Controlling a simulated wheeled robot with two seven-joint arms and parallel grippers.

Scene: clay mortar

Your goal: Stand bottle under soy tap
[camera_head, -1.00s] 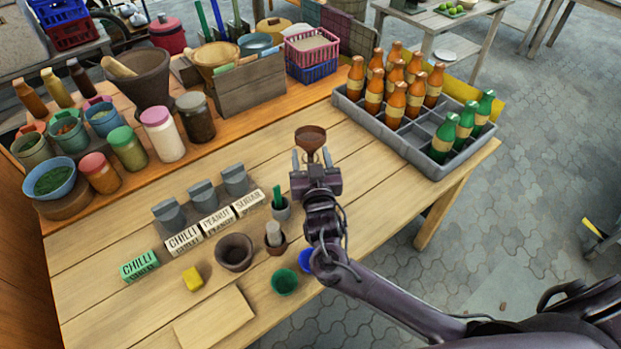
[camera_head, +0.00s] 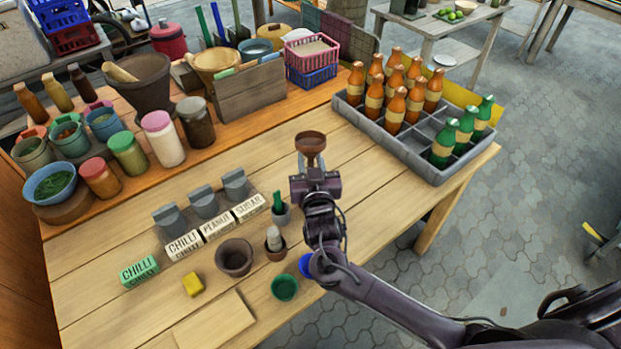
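Orange bottles (camera_head: 395,108) with pale labels and green bottles (camera_head: 443,143) stand upright in a grey divided crate (camera_head: 424,172) at the back right of the table. Several brown sauce bottles (camera_head: 57,91) stand at the far left. I cannot pick out a soy tap in this view. My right gripper (camera_head: 313,168) is over the middle of the table, pointing away from me. A brown funnel-like cup (camera_head: 310,143) shows at its fingertips; I cannot tell whether the fingers grip it. My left gripper is not in view.
Labelled blocks for chilli (camera_head: 184,245), peanut (camera_head: 217,223) and sugar (camera_head: 249,208) stand left of my arm. Small pots (camera_head: 234,257), a green cup (camera_head: 285,287) and a yellow block (camera_head: 193,283) are nearer. Table wood between gripper and crate is clear.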

